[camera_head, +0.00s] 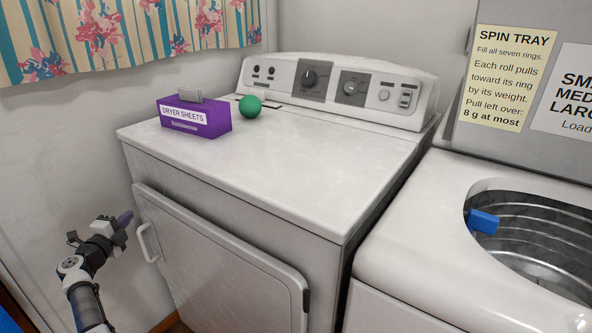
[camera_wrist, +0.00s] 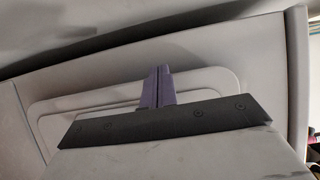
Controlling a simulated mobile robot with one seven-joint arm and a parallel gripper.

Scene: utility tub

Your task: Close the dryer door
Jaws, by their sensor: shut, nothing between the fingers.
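The dryer door (camera_head: 225,265) is a pale panel with rounded corners on the front of the white dryer (camera_head: 270,165). It lies flush or nearly flush with the front; I cannot tell whether a narrow gap remains. Its handle (camera_head: 147,243) is at the left edge, and a dark hinge shows at the right. My gripper (camera_head: 125,217) is left of the door, near its upper left corner and above the handle, apparently apart from it. In the wrist view, its purple fingers (camera_wrist: 157,85) are together and empty, before a pale rounded panel (camera_wrist: 215,80) that looks like the door.
A purple dryer sheets box (camera_head: 196,118) and a green ball (camera_head: 249,106) sit on the dryer top. A washer (camera_head: 430,220) with an open tub and a blue object (camera_head: 483,221) inside stands to the right. A wall is close on the left.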

